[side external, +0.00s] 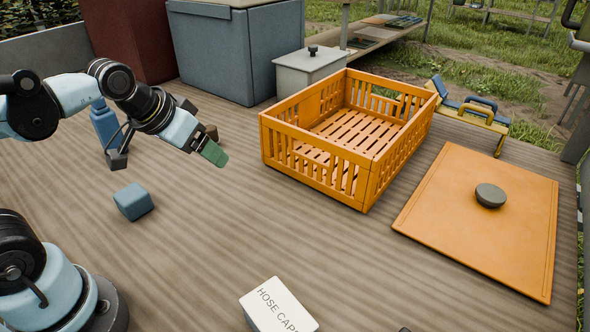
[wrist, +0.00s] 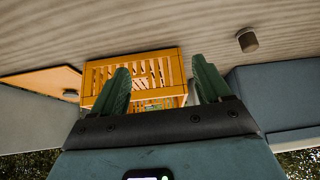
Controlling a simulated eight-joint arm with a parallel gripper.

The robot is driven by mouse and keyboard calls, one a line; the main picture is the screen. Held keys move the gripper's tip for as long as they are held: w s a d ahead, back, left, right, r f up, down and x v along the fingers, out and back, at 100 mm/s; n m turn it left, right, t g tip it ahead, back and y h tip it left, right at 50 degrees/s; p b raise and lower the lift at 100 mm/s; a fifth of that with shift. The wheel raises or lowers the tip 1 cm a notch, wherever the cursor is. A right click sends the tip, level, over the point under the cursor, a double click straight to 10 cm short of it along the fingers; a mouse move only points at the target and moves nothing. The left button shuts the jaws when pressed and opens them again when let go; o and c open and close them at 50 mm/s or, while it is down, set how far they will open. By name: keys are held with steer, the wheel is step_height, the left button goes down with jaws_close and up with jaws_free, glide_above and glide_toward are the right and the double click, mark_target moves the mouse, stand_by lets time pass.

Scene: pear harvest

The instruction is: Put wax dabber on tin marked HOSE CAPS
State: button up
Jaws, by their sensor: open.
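The white tin marked HOSE CAPS (side external: 278,308) sits at the bottom of the side view, partly cut off by the edge. No object is clearly marked as the wax dabber. A small brown cylinder (side external: 212,132), partly hidden behind my gripper, may be it; it also shows in the wrist view (wrist: 247,40), dark on one end and standing apart from the fingers. My gripper (side external: 203,136) is raised above the table at the left, far from the tin. Its green fingers (wrist: 160,68) are spread with nothing between them.
An orange slatted crate (side external: 316,180) stands mid-table. An orange board (side external: 470,245) at the right bears a grey disc (side external: 490,194). A blue block (side external: 133,201) lies at left, near a blue bottle-like item (side external: 104,122). A grey lidded box (side external: 306,75) stands behind.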

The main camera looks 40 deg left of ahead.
steer(key=w+a+r+n+g, duration=0.2)
steer(key=w+a+r, duration=0.25)
steer(key=w, duration=0.25)
steer(key=n+g, duration=0.3)
steer(key=n, duration=0.1)
glide_toward(209, 127)
steer(key=shift+w+d+f+y, duration=0.25)
steer(key=shift+w+d+y, duration=0.05)
steer(key=shift+w, duration=0.15)
steer(key=f, duration=0.6)
steer(key=shift+w+a, duration=0.2)
steer(key=shift+w, duration=0.1)
steer(key=shift+a+f, duration=0.15)
steer(key=shift+f, duration=2.6)
steer(key=shift+r, duration=0.1)
steer(key=c, duration=1.2)
